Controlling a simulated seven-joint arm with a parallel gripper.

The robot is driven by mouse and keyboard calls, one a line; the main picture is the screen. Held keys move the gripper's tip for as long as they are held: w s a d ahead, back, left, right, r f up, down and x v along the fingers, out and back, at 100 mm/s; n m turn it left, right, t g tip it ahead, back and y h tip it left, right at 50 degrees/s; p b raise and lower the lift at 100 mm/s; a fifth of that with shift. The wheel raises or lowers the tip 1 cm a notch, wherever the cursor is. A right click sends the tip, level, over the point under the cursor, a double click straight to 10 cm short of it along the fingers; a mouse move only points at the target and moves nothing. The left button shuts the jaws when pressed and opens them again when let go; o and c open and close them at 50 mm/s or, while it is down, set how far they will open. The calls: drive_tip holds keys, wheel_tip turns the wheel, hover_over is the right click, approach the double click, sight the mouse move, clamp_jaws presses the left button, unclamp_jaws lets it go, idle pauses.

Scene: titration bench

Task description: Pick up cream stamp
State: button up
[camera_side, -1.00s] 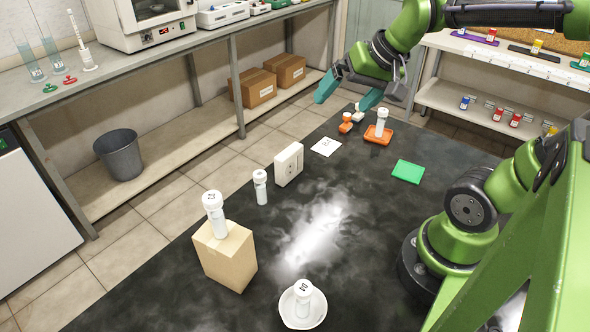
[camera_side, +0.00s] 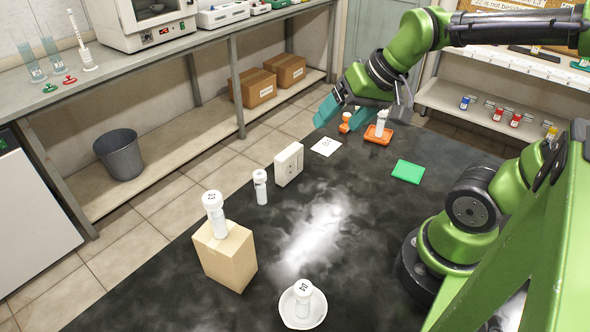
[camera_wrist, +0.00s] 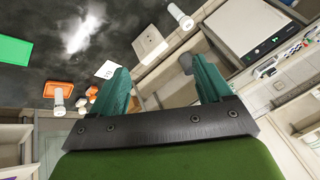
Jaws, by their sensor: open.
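The cream stamp is hidden behind my gripper's fingers in the side view. In the wrist view a small pale shape (camera_wrist: 82,110), probably the cream stamp, lies close to an orange stamp (camera_wrist: 92,90), but it is too small to be sure. The orange stamp also shows in the side view (camera_side: 345,121), near the far end of the black table. My gripper (camera_side: 343,114) is open and empty, above the stamps' area, with its teal fingers spread. In the wrist view the fingers (camera_wrist: 157,70) point away, with the stamps left of the left finger.
A white bottle (camera_side: 381,121) stands on an orange tray (camera_side: 371,139) right of the stamps. A white marked card (camera_side: 326,146) and a white socket box (camera_side: 289,164) lie nearer. A green square (camera_side: 407,171) is to the right. The table between is mostly clear.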

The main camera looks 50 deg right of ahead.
drive_tip(key=w+d+f+m+g+h, duration=0.15)
drive_tip(key=w+d+m, duration=0.25)
drive_tip(key=d+m, duration=0.8)
drive_tip(key=w+d+f+m+g, duration=0.1)
drive_tip(key=w+d+f+m, duration=0.2)
drive_tip(key=d+m, duration=0.9)
drive_tip(key=w+d+f+m+g, duration=0.15)
drive_tip(key=w+d+m, duration=0.25)
drive_tip(key=d+m, duration=0.7)
drive_tip(key=w+d+f+n, duration=0.1)
drive_tip(key=f, duration=0.2)
drive_tip(key=w+d+f, duration=0.1)
drive_tip(key=f, duration=0.3)
drive_tip(key=d+f+n+t, duration=0.1)
drive_tip(key=f, duration=0.2)
drive_tip(key=shift+w+d+f+n, duration=0.25)
drive_tip(key=shift+w+d+n, duration=0.05)
drive_tip(key=shift+w+d, duration=0.1)
drive_tip(key=shift+d+x, duration=0.15)
drive_tip(key=shift+x, duration=1.35)
drive_tip(key=shift+d+x, duration=0.15)
drive_tip(key=shift+x, duration=1.35)
drive_tip(key=shift+w, duration=0.1)
drive_tip(key=shift+c, duration=0.3)
drive_tip(key=shift+r, duration=0.1)
drive_tip(key=c, duration=1)
